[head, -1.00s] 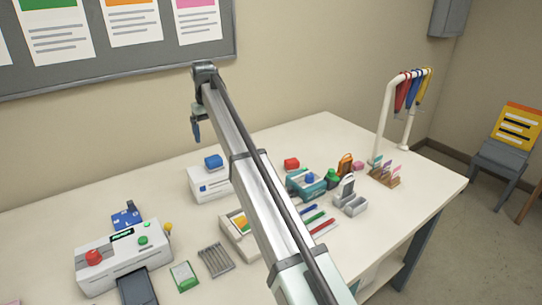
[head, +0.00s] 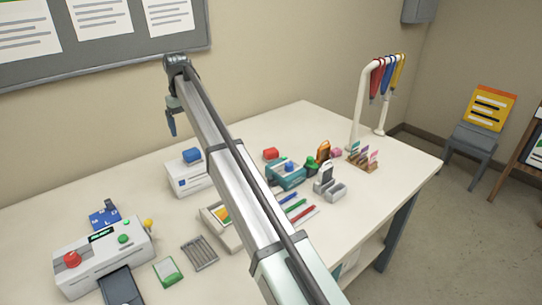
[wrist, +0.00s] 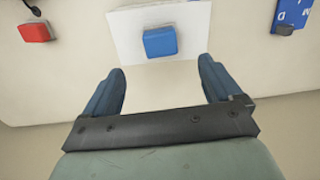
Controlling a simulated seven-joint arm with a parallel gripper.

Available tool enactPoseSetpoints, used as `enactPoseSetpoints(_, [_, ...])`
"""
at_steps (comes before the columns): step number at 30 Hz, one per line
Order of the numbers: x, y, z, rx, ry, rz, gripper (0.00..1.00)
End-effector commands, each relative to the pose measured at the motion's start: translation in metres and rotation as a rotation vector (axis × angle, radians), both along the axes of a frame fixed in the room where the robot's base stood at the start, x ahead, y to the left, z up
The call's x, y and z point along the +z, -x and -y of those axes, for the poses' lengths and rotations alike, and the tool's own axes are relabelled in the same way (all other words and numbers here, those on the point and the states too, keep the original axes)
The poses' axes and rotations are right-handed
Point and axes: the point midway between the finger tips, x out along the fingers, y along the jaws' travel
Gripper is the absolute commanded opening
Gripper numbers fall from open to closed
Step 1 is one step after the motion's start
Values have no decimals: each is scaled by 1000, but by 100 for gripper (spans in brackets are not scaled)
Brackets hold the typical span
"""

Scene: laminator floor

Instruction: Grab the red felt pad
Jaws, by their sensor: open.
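The red felt pad (head: 270,153) is a small red block on the table, behind the teal device, in the head view. In the wrist view a red block (wrist: 34,32), seemingly the same pad, lies at the upper left. My gripper (wrist: 161,68) is open and empty, its two blue fingers spread wide. The red block is outside the fingers, beyond and to their left in the wrist view. In the head view my gripper hangs above the table's back side, left of the pad; only one finger shows clearly.
A blue block (wrist: 160,42) sits on a white box (head: 184,181) in front of my fingers. A teal device (head: 287,176) stands close to the red pad. A white machine (head: 105,255), pens and a hook rack (head: 361,105) share the table.

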Motion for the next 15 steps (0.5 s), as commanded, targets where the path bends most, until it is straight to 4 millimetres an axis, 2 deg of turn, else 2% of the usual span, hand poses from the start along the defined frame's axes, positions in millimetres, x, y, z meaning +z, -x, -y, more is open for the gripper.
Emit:
enactPoseSetpoints(5, [0, -3, 5, -6, 0, 0, 92])
enactPoseSetpoints(8, [0, -16, 23, -30, 1, -1, 92])
enactPoseSetpoints(11, [-5, -38, 58, -75, 3, -4, 92])
enactPoseSetpoints(15, [-18, -70, 126, -156, 9, -15, 92])
